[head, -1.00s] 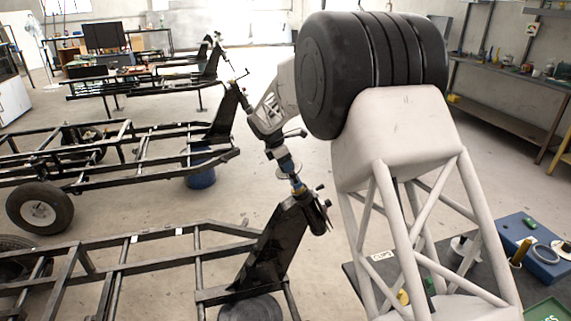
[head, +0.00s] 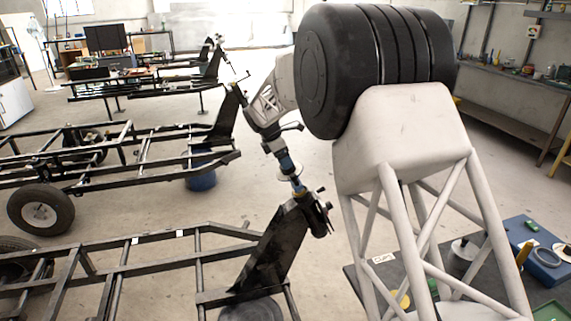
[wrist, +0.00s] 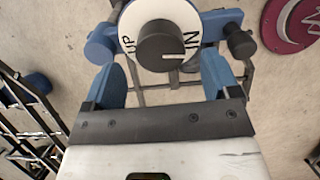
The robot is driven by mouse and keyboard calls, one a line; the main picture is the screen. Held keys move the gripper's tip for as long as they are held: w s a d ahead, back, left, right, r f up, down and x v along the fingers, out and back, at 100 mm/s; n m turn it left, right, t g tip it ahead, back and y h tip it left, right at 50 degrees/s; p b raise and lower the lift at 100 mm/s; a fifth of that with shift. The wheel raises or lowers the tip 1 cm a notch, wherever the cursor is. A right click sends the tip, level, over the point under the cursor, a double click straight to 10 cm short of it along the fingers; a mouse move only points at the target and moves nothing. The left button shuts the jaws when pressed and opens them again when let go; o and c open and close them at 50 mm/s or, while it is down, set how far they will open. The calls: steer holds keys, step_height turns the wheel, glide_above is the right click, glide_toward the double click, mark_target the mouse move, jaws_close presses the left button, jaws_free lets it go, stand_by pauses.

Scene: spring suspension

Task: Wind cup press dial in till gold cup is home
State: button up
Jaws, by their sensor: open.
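The press dial (wrist: 187,22) fills the top middle of the wrist view. It has a white face lettered UP and IN and a black round knob (wrist: 163,45) with a white pointer line toward the IN side. My gripper (wrist: 162,68) is open, its blue fingers to the left and right of the knob; contact cannot be told. In the head view my gripper (head: 298,186) is small, at the top of a dark upright holder (head: 285,240) on the near frame. The gold cup cannot be made out at the press.
Black chassis frames (head: 120,262) with wheels stand at the left. A dark bench (head: 358,280) at the lower right carries a CUPS label (head: 383,259), a blue box (head: 537,268) and a green tray (head: 553,312). A maroon disc (wrist: 293,22) lies at the right of the wrist view.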

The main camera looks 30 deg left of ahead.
mark_target(281, 168)
steer(key=v, duration=0.4)
stand_by(0.6)
